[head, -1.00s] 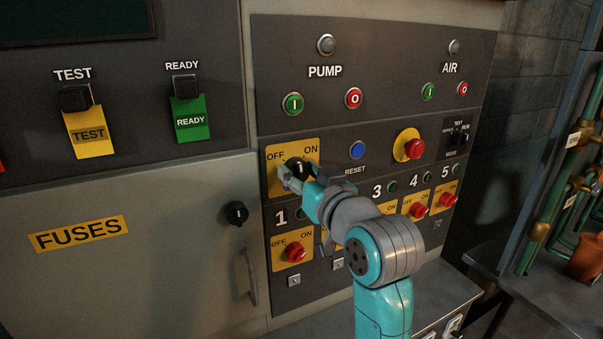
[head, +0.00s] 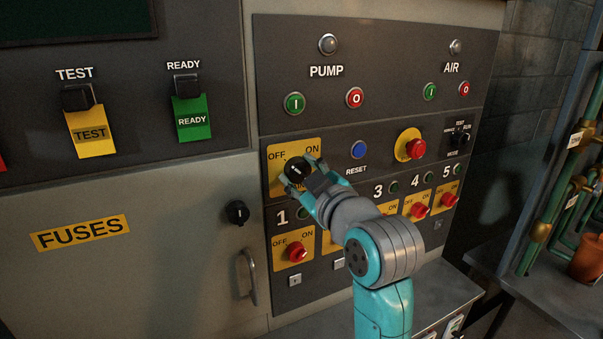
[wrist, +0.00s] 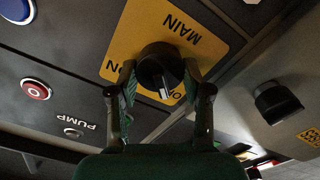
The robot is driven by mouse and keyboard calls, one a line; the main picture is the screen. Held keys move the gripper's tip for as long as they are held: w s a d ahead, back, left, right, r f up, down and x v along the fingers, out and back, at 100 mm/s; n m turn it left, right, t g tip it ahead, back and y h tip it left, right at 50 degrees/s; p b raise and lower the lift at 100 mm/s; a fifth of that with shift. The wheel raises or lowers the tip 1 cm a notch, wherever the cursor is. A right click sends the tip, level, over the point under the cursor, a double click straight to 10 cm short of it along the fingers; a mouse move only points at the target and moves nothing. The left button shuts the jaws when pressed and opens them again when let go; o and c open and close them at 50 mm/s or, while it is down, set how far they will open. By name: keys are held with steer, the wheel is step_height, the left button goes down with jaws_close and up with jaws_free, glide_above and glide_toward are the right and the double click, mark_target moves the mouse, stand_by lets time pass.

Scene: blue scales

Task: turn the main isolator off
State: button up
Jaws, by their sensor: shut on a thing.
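The main isolator is a round black knob (head: 296,168) on a yellow plate (head: 280,153) marked OFF at left and ON at right. In the wrist view the knob (wrist: 158,66) sits between my two fingertips, on the yellow plate (wrist: 150,22) that reads MAIN. My gripper (head: 299,173) is shut on the knob, one finger at its lower left and one at its upper right in the head view. In the wrist view my gripper (wrist: 159,72) has a finger on either side. The knob's white mark points toward a label partly hidden by a finger.
A blue RESET button (head: 359,149) and a red knob on yellow (head: 415,149) are to the right. Smaller numbered red switches (head: 296,252) line the row below. A black knob (head: 237,212) and a handle (head: 250,275) are on the grey fuse door at left.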

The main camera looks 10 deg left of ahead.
steer(key=shift+f, duration=0.1)
stand_by(0.3)
steer(key=o, duration=1.2)
steer(key=shift+c, duration=0.2)
steer(key=v, duration=1.2)
